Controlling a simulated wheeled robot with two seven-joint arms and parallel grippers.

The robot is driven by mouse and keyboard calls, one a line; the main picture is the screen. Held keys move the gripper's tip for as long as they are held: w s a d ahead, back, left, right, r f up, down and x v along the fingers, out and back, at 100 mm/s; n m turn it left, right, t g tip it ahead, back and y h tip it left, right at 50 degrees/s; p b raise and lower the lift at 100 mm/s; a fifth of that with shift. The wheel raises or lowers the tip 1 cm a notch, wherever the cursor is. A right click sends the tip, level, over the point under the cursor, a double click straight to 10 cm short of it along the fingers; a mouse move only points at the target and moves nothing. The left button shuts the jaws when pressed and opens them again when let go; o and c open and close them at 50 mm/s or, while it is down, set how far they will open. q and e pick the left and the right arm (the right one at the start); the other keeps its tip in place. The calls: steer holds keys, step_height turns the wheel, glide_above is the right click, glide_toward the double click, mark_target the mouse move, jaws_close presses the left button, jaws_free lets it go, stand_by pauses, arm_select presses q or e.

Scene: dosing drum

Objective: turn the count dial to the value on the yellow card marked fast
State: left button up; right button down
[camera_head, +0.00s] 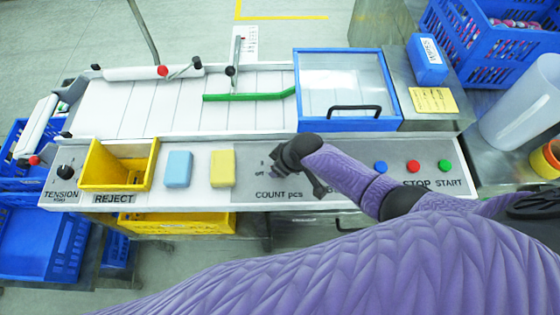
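The count panel (253,185), lettered COUNT pcs, is in the middle of the light console, with a few small scale marks showing at its left. My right gripper (298,168), dark, on the purple arm from the right, is over this panel. It hides the count dial, and I cannot tell whether it touches it or whether its fingers are open. A yellow card (433,100) with small print lies on the metal surface right of the clear-lidded blue box; its writing is too small to read. My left gripper is not in view.
Blue block (178,169) and yellow block (222,168) sit left of the panel, beside the yellow REJECT bin (118,166). The TENSION knob (65,172) is far left. Blue, red and green buttons (444,166) are right, near my arm. The blue-framed lidded box (346,124) stands behind.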

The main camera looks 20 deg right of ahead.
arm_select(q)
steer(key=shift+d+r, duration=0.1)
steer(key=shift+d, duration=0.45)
arm_select(e)
steer(key=shift+c, duration=0.7)
jaws_free()
steer(key=shift+r, duration=0.1)
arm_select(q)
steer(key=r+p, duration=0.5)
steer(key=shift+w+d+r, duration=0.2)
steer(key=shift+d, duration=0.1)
arm_select(e)
steer(key=v, duration=0.9)
steer(key=shift+r, duration=0.4)
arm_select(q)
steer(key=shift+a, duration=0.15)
arm_select(e)
steer(key=shift+s, duration=0.15)
